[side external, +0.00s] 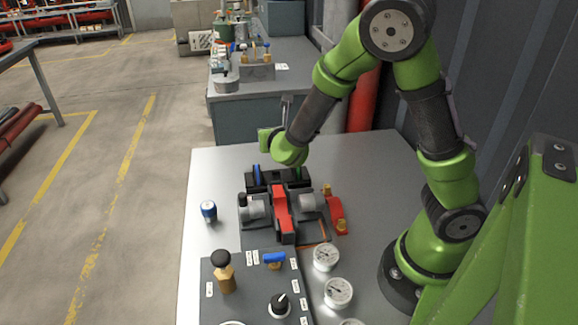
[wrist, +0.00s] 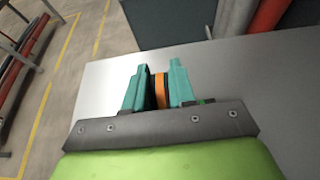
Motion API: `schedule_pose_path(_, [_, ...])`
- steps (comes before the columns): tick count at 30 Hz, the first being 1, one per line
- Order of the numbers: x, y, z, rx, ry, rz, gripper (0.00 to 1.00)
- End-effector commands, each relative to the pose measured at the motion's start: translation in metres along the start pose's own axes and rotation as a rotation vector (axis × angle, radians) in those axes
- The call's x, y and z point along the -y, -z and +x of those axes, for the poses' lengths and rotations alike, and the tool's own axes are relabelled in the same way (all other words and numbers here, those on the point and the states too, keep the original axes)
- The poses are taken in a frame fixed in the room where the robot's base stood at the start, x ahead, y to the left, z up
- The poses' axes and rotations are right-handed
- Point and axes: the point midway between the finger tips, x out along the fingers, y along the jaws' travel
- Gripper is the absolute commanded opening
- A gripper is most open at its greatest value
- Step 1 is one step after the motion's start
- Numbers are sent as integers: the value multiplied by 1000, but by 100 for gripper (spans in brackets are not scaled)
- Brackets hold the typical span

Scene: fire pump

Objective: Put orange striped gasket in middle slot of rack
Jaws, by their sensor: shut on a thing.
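My gripper (wrist: 159,70) shows in the wrist view with its teal fingers shut on the orange striped gasket (wrist: 160,92). The gasket stands between the fingers, an orange band with dark edges. In the side view my green wrist is just behind and above the black rack (side external: 278,187), and the fingers and held gasket cannot be made out. The rack holds a blue gasket (side external: 257,172) at its left and a green gasket (side external: 298,173) at its right. I cannot tell whether the held gasket touches the rack.
A red and grey pump assembly (side external: 282,214) stands right in front of the rack. A blue-topped can (side external: 208,211) is to its left and a red part (side external: 336,214) to its right. A panel with valves and gauges (side external: 325,258) is nearer. The tabletop behind the rack is clear.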

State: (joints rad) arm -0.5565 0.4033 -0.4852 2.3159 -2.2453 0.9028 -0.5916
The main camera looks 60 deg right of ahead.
Motion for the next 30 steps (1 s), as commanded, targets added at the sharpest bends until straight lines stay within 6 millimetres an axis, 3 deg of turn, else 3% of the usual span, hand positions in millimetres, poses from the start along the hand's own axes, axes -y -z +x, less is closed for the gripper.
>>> schedule_pose_path(6, [1,30,13,-1,9,-5,0])
schedule_pose_path(17, [0,66,28,0,6,-4,0])
schedule_pose_path(30, [0,73,30,0,5,-1,0])
